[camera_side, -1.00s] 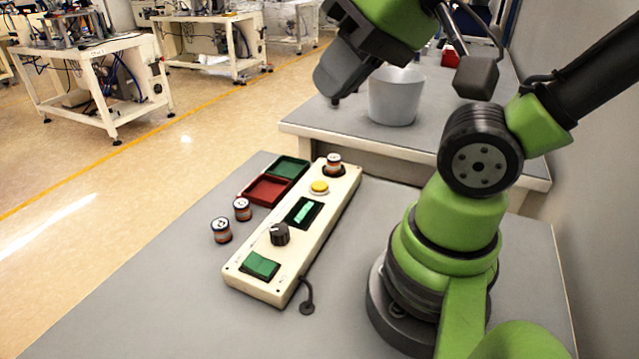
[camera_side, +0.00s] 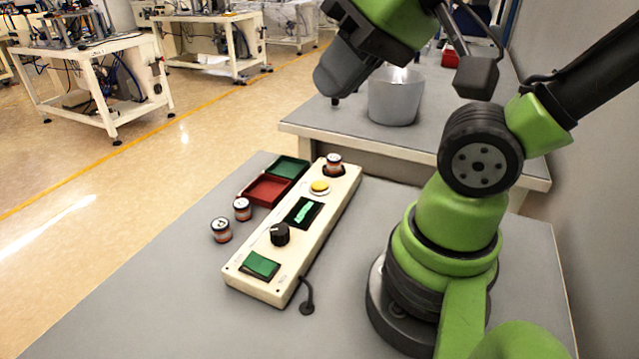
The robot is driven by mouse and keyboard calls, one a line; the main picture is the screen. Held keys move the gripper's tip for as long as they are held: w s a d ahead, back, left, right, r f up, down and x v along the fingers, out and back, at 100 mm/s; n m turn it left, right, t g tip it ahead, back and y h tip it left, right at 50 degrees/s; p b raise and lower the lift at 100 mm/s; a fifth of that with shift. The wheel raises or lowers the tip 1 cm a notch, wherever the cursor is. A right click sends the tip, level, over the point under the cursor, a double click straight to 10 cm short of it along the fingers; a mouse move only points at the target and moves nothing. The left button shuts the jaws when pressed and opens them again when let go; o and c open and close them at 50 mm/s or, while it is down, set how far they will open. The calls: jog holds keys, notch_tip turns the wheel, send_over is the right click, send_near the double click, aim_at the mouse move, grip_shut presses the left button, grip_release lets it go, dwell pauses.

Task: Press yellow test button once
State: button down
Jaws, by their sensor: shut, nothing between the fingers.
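The yellow test button (camera_side: 319,186) sits on a long cream control panel (camera_side: 243,281) on the grey table. Nothing touches the button. On the same panel are a green lit display (camera_side: 304,212), a black knob (camera_side: 280,234) and a green rocker switch (camera_side: 261,265). A small cylindrical part (camera_side: 334,163) stands in a round socket at the panel's far end. My gripper (camera_side: 335,101) is above and beyond the panel, well clear of the button. Only a small dark tip shows below its grey body, shut and holding nothing.
Two more cylindrical parts (camera_side: 221,230) (camera_side: 242,209) stand left of the panel. A red tray (camera_side: 251,198) and a green tray (camera_side: 300,164) lie beside it. A cable leaves the panel's near right side.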

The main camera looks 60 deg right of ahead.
jog(key=m+y, duration=0.3)
jog(key=m, duration=3.1)
send_over(320, 183)
notch_tip(320, 183, down, 15)
jog(key=shift+f, duration=0.15)
jog(key=shift+f, duration=4.4)
